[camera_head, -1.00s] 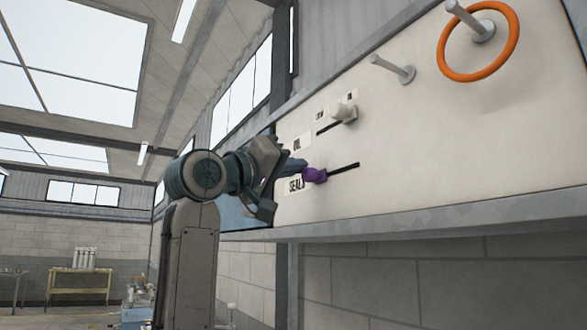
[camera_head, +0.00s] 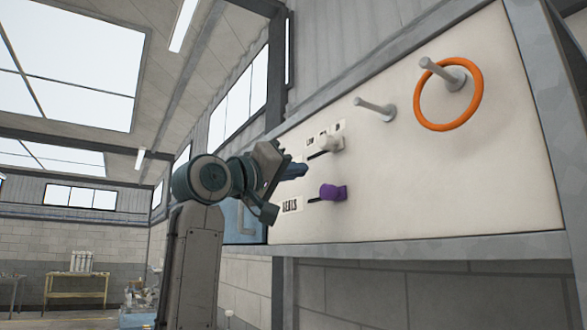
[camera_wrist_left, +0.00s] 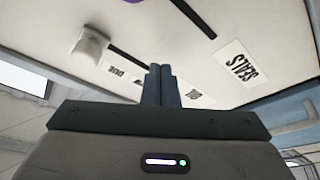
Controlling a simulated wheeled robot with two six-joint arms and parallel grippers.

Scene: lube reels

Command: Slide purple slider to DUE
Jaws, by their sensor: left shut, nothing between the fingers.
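The purple slider (camera_head: 333,192) sits at the right end of its visible dark slot (camera_head: 313,200) on the white panel, right of the SEALS label (camera_head: 291,206). Only a purple sliver (camera_wrist_left: 133,1) shows at the top edge of the left wrist view. My left gripper (camera_head: 303,170) is shut and empty, left of and above the purple slider and apart from it. Its fingers (camera_wrist_left: 163,84) point at the panel, between the SEALS label (camera_wrist_left: 236,64) and a small label that seems to read DUE (camera_wrist_left: 117,72). My right gripper is out of view.
A white slider (camera_head: 330,144) sits in an upper slot below small labels. Two pegs stick out farther right: a bare one (camera_head: 374,108) and one with an orange ring (camera_head: 448,94). A grey ledge (camera_head: 420,250) runs under the panel.

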